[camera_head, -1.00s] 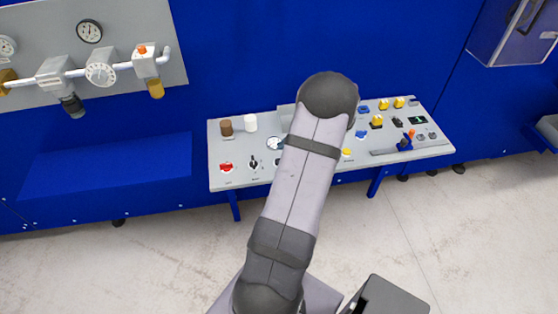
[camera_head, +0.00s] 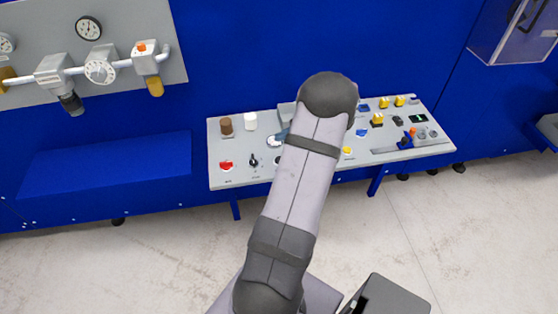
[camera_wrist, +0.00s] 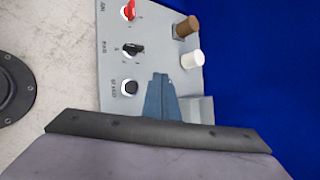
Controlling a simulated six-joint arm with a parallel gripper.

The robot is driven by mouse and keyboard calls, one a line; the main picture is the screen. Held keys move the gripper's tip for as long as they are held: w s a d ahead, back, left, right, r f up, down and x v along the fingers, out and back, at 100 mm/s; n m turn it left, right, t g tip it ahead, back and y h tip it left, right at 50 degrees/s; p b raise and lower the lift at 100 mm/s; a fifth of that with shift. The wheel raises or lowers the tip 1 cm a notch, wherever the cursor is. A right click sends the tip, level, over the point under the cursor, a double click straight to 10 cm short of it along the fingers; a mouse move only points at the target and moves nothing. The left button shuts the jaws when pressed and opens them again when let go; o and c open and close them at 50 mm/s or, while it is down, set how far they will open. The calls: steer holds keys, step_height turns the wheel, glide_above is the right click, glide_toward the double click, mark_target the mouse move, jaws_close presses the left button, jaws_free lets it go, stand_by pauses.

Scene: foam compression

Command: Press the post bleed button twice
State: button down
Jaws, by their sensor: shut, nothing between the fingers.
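A round black button (camera_wrist: 129,87) with a light rim sits on the grey control panel in the wrist view. Its small label is hard to read, and I cannot be sure it is the post bleed button. Its edge shows beside my arm in the head view (camera_head: 278,160). My gripper (camera_wrist: 161,76) is shut and empty, its blue-grey fingers reaching over the panel to the right of this button in the wrist view. No contact with the button shows. In the head view my arm hides most of the gripper and the middle of the panel.
The control panel (camera_head: 217,144) also bears a red knob (camera_wrist: 129,11), a black switch (camera_wrist: 133,48), a brown cylinder (camera_wrist: 186,27) and a white cylinder (camera_wrist: 192,60). Yellow and blue controls stand right of my arm. A blue wall (camera_head: 240,45) rises behind.

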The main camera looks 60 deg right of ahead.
step_height(320, 180, down, 6)
steer(key=b, duration=0.3)
steer(key=shift+f+b, duration=0.1)
steer(key=shift+b, duration=0.3)
steer(key=shift+f+b, duration=0.75)
steer(key=shift+f, duration=0.1)
stand_by(1.1)
steer(key=shift+f+b, duration=0.35)
steer(key=shift+b, duration=0.15)
steer(key=shift+f+b, duration=0.45)
steer(key=shift+b, duration=0.05)
stand_by(0.6)
steer(key=shift+r, duration=0.15)
stand_by(0.3)
steer(key=shift+r+p, duration=0.55)
steer(key=shift+r, duration=0.15)
steer(key=shift+r+p, duration=1.7)
steer(key=shift+r, duration=0.85)
